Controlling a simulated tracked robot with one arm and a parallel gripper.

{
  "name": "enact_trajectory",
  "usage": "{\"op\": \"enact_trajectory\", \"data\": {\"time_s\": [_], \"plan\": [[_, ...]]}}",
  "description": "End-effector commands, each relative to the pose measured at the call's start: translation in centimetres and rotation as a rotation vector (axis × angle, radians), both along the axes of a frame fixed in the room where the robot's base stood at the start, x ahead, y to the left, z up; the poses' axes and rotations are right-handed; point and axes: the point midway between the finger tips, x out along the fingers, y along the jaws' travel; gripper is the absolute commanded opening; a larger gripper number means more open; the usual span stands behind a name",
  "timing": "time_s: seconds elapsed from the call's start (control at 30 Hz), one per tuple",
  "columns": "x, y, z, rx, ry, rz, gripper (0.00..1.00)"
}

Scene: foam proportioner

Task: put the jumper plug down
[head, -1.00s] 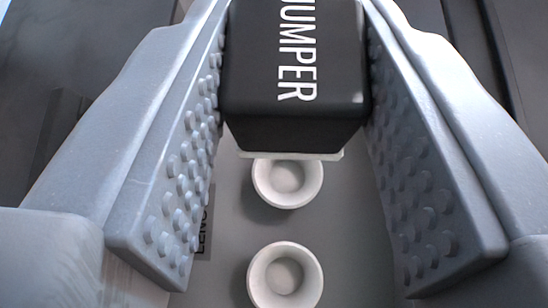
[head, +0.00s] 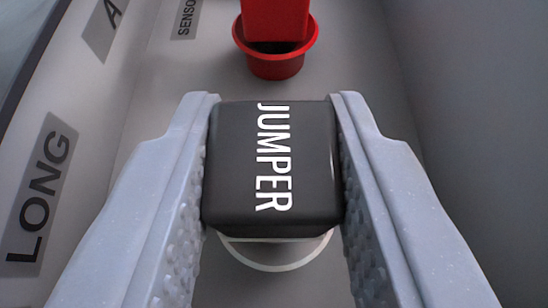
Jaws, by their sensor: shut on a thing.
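The jumper plug (head: 238,170) is a black block with rounded edges and the white word JUMPER on its top. It sits in the middle of the head view, between the two grey studded fingers of my gripper (head: 274,165). The fingers press on its left and right sides. A pale round rim (head: 275,266) shows just below the plug's near edge. The plug hides most of that rim, and I cannot tell whether the two touch.
A red block stands in a red round cup (head: 276,65) beyond the plug. Labels LONG (head: 42,195) and SENSO (head: 187,18) are on the left. Grey walls rise on both sides. The grey floor between plug and red cup is clear.

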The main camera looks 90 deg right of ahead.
Motion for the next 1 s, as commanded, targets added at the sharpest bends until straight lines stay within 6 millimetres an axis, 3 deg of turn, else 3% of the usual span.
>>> {"op": "enact_trajectory", "data": {"time_s": [0.07,0.1,0.17,0.63,1.0], "plan": [[0.0,0.0,0.0,0.000,0.000,0.000,0.02],[0.0,0.0,0.0,0.000,0.000,0.000,0.34],[0.0,0.0,0.0,0.000,0.000,0.000,0.50],[0.0,0.4,0.3,-0.001,-0.002,-0.002,0.50],[0.0,3.8,2.0,-0.001,-0.001,-0.002,0.50]]}}
